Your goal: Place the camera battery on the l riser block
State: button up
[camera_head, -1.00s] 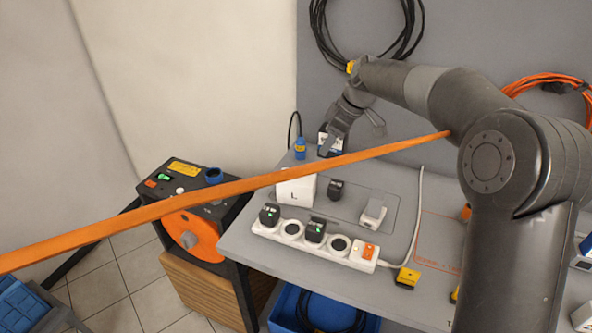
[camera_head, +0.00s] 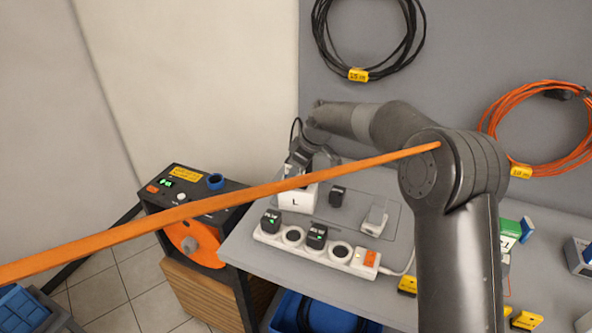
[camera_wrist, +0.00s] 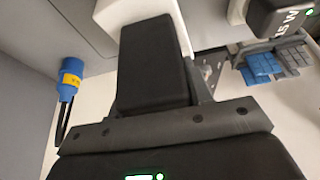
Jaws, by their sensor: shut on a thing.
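My gripper (camera_head: 305,166) is above the L riser block at the left back of the bench. The L riser block (camera_head: 296,201) is white with an "L" on its front. It also shows in the wrist view (camera_wrist: 182,30), pale behind the held thing. My gripper is shut on a dark block, which I take for the camera battery (camera_wrist: 155,60). In the head view the battery is mostly hidden by my gripper and an orange strip. I cannot tell whether the battery touches the block.
A white power strip (camera_head: 332,258) with black adapters lies in front of the block. A black item (camera_head: 338,196) and a white adapter (camera_head: 375,220) stand to the right. A blue plug (camera_wrist: 70,80) is close by. A long orange strip (camera_head: 200,207) crosses the head view.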

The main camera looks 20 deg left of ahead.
jog(key=shift+f, duration=0.1)
jog(key=o, duration=1.4)
jog(key=v, duration=1.2)
jog(key=shift+d, duration=0.1)
